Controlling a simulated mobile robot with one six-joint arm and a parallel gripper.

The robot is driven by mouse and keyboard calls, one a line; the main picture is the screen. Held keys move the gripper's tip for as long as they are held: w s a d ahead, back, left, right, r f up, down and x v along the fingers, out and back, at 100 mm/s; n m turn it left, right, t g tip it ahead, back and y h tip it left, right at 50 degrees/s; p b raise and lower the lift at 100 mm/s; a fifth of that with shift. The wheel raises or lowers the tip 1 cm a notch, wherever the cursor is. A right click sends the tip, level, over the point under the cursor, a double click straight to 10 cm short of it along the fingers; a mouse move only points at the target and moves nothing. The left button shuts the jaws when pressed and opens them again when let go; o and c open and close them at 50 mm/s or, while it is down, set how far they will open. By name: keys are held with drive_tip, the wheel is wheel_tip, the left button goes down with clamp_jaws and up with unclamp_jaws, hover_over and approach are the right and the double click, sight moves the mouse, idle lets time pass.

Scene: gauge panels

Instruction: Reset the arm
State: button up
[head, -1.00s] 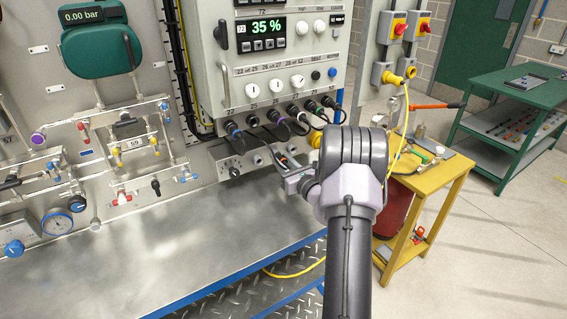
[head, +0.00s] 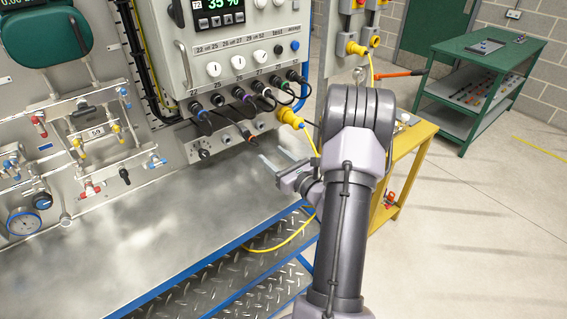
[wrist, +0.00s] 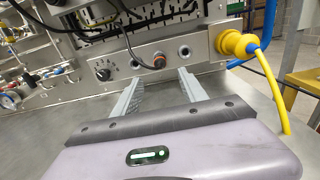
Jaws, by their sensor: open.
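My gripper (head: 278,165) is open and empty in the head view, above the right end of the metal bench (head: 150,225). In the wrist view my gripper (wrist: 160,90) shows two grey fingers spread apart, with nothing between them. They point toward a small steel panel (wrist: 115,67) with a black knob and round sockets. A grey control box (head: 225,60) with a display reading 35 % hangs above it. Several dark plugs and cables line the underside of the box.
A yellow plug (wrist: 237,43) with a yellow cable is right of the fingers. Pipes and valves (head: 85,145) cover the left panel. A yellow side table (head: 405,150) stands behind my arm. A green workbench (head: 480,80) is at the back right. Open floor lies at the right.

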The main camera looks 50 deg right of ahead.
drive_tip(key=v, duration=0.6)
drive_tip(key=w+a+r+n+y, duration=0.3)
drive_tip(key=a+n+y, duration=0.1)
drive_tip(key=a, duration=0.2)
drive_tip(key=w+a+r+n+y, duration=0.2)
drive_tip(key=w+a+n+y, duration=0.15)
drive_tip(key=a, duration=0.35)
drive_tip(key=s+a+r+n+g+y+b, duration=0.1)
drive_tip(key=a+r+n+g+y, duration=0.15)
drive_tip(key=a+n, duration=0.45)
drive_tip(key=a+r+n+g+y+b, duration=0.15)
drive_tip(key=a+g+y, duration=0.25)
drive_tip(key=a, duration=0.7)
drive_tip(key=s+a+f+n+g+h, duration=0.2)
drive_tip(key=s+a+n+g, duration=0.5)
drive_tip(key=s+a+n, duration=0.45)
drive_tip(key=s+n+h, duration=0.1)
drive_tip(key=n+h, duration=0.1)
drive_tip(key=s+r+n+t+h+b, duration=0.1)
drive_tip(key=s+n, duration=0.1)
drive_tip(key=s+d+n+t+h, duration=0.1)
drive_tip(key=s+n+h, duration=0.1)
drive_tip(key=n, duration=0.1)
drive_tip(key=shift+s+r+h+b, duration=0.25)
drive_tip(key=shift+r+h+b, duration=0.05)
drive_tip(key=shift+r+b, duration=0.1)
